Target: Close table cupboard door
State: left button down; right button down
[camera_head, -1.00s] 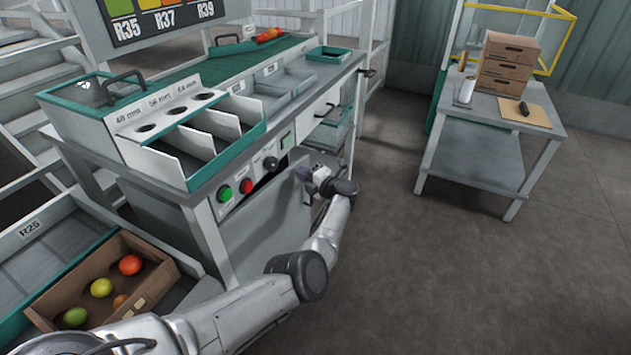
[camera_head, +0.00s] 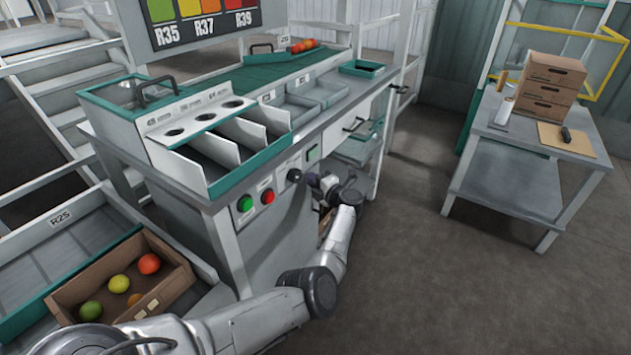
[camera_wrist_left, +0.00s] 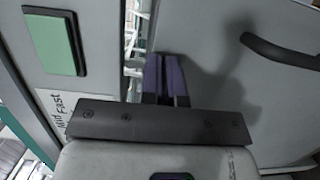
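The cupboard door shows in the left wrist view as a grey panel (camera_wrist_left: 235,110) with a dark bar handle (camera_wrist_left: 280,50). A narrow gap shows between it and the control panel frame, so it is not flush there. In the head view the grey door (camera_head: 283,235) is under the sorting table, partly hidden by my left arm. My left gripper (camera_head: 316,182) is beside the table front, below the control panel. In the left wrist view its purple fingers (camera_wrist_left: 166,75) are together, close to the door's edge, with no object seen between them. Contact is unclear. My right gripper is out of view.
Control buttons (camera_head: 256,200) and a dial (camera_head: 294,175) sit just above the door. A cardboard box of fruit (camera_head: 165,300) is at lower left. A side table (camera_head: 535,150) with cartons stands at right. The floor between is clear.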

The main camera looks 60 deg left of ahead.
pick_arm(q)
jog(key=shift+s+a, duration=0.15)
jog(key=shift+s, duration=0.05)
jog(key=w+d, duration=0.3)
jog(key=d, duration=0.3)
jog(key=w+d+p, duration=0.1)
jog(key=w+d, duration=0.2)
jog(key=d, duration=0.4)
jog(key=shift+w, duration=0.3)
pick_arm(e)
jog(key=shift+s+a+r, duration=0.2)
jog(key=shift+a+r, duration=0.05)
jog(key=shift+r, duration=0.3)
